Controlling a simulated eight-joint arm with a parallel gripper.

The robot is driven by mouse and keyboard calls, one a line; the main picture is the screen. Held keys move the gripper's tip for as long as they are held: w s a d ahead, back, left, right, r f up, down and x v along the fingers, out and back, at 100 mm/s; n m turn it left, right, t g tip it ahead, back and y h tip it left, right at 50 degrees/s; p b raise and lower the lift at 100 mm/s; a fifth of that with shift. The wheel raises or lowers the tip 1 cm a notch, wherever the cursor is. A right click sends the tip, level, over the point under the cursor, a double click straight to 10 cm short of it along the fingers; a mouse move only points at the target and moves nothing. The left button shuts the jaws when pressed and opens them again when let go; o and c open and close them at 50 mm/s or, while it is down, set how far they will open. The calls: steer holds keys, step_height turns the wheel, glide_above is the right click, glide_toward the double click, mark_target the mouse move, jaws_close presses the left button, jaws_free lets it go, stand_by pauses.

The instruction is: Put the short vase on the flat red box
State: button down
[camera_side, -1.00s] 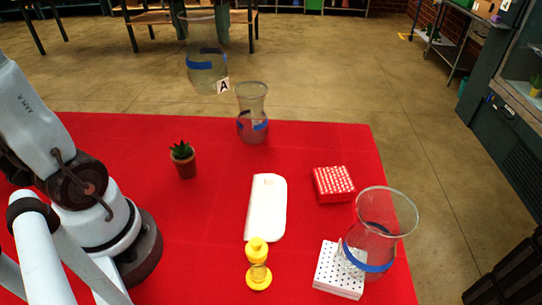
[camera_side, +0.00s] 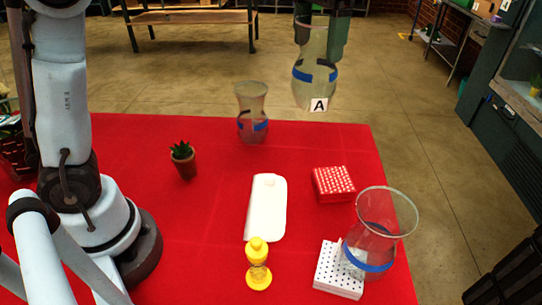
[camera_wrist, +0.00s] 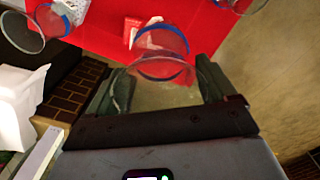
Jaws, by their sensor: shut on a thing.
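The short vase (camera_side: 315,80) is clear glass with a blue band and a white label marked A. My gripper (camera_side: 322,45) is shut on it and holds it upright in the air, in the picture above the table's far right part. In the wrist view the vase (camera_wrist: 162,67) shows between the two dark fingers of my gripper (camera_wrist: 162,85). The flat red box (camera_side: 333,184) has a top covered with white dots and lies on the red table, lower in the side view than the vase. Its top is bare.
A large glass vase (camera_side: 382,230) stands at the white perforated box (camera_side: 338,272), close to the red box. Another glass vase (camera_side: 252,112) stands at the table's back.

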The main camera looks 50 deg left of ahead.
steer(key=w+d+f+m, duration=0.1)
steer(key=d+m, duration=0.2)
steer(key=d, duration=0.5)
step_height(320, 180, down, 15)
steer(key=shift+a, duration=0.15)
stand_by(0.9)
steer(key=shift+w+f, duration=0.1)
jaws_free()
